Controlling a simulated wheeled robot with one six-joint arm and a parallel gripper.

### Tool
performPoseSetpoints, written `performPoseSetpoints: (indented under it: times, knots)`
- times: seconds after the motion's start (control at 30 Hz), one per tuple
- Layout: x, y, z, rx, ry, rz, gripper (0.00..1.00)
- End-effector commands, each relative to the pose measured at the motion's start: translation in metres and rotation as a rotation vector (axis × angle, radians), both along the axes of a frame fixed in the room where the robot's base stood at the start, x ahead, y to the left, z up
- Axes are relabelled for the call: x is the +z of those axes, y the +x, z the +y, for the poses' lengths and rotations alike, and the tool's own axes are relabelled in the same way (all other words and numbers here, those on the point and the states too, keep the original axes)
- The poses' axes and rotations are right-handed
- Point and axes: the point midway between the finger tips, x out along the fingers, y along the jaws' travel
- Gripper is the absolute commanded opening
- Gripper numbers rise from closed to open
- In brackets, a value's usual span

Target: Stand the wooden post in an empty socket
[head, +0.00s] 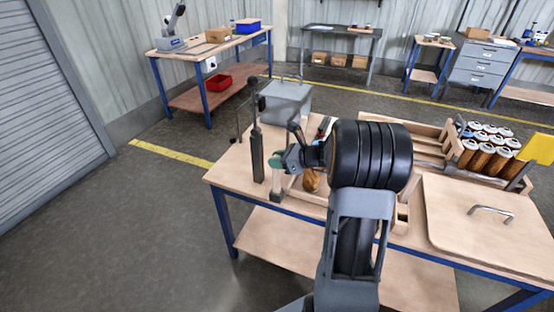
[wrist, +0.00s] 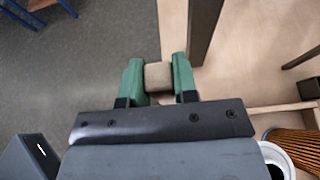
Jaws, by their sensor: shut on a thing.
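My gripper (head: 278,162) has green fingers and is at the left part of the wooden workbench (head: 232,165). It is shut on the wooden post (head: 277,191), a pale block that hangs roughly upright below the fingers. In the wrist view the post's square top (wrist: 158,76) shows between the two green fingertips (wrist: 158,83). I cannot tell whether the post's lower end touches the bench. No empty socket can be made out clearly; my arm hides part of the bench middle.
A tall dark upright (head: 257,155) stands just left of my gripper. An orange pleated cartridge (head: 311,181) is close on the right. A grey box (head: 286,103) sits behind. Several white-capped cartridges (head: 486,150) stand at right, near a wooden board with a handle (head: 480,230).

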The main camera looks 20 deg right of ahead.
Motion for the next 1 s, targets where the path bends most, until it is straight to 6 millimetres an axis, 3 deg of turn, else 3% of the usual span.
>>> performPoseSetpoints:
  times: [0.43, 0.47, 0.5, 0.77, 1.0]
  knots:
    - [-0.015, 0.0, 0.0, 0.0, 0.001, 0.001, 0.0]
    - [-0.014, 0.0, 0.0, 0.0, 0.0, 0.0, 0.29]
    - [-0.013, 0.0, 0.0, 0.0, 0.0, 0.0, 0.33]
    - [-0.013, 0.0, 0.0, 0.0, 0.0, 0.0, 0.57]
    - [-0.013, -0.001, -0.001, 0.0, 0.0, 0.0, 0.57]
